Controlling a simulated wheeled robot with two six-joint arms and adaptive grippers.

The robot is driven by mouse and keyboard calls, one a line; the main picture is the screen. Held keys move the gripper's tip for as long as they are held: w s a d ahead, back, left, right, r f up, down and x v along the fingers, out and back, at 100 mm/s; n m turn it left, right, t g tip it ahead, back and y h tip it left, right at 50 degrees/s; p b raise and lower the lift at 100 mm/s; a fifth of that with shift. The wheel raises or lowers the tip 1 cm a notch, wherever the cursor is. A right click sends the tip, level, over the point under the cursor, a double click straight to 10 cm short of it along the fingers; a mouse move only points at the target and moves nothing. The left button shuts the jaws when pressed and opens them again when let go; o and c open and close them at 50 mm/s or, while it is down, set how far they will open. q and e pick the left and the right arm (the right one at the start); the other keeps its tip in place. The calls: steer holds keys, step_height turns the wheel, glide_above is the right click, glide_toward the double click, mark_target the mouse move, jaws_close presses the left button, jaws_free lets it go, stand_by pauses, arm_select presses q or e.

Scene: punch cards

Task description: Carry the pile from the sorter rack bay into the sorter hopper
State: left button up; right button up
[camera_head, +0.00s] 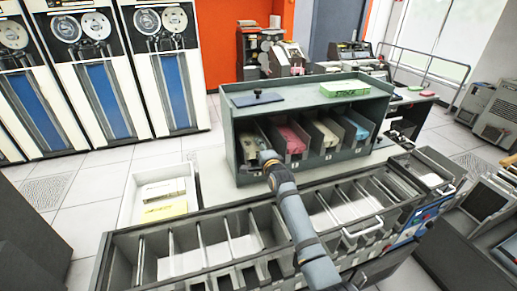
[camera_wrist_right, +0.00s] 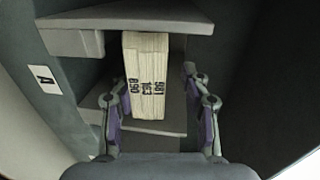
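The dark green sorter rack (camera_head: 236,165) stands behind the sorter, with card piles in its bays. In the right wrist view a cream pile (camera_wrist_right: 150,75) with dark printed numbers stands in a bay (camera_wrist_right: 85,42) with a label beside it. My right gripper (camera_wrist_right: 150,88) is open, one finger on each side of the pile; I cannot tell whether they touch it. In the head view my right gripper (camera_head: 268,160) is at the front of the left bays, its fingertips hidden. The sorter's right end (camera_head: 425,172) has a box-like opening, possibly the hopper. My left gripper is not in view.
The long sorter (camera_head: 110,262) with several divided pockets runs across the front. A white tray (camera_head: 137,205) with cards stands left of the rack. A green box (camera_head: 345,88) and a dark blue item (camera_head: 257,98) lie on the rack's top. Tape cabinets line the left.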

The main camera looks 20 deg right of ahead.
steer(key=shift+r, duration=0.1)
steer(key=s+p, duration=0.6)
steer(key=s, duration=0.1)
steer(key=shift+s, duration=0.15)
stand_by(0.7)
steer(key=shift+d, duration=0.1)
steer(key=shift+t+b, duration=0.3)
steer(key=shift+b, duration=0.1)
jaws_close()
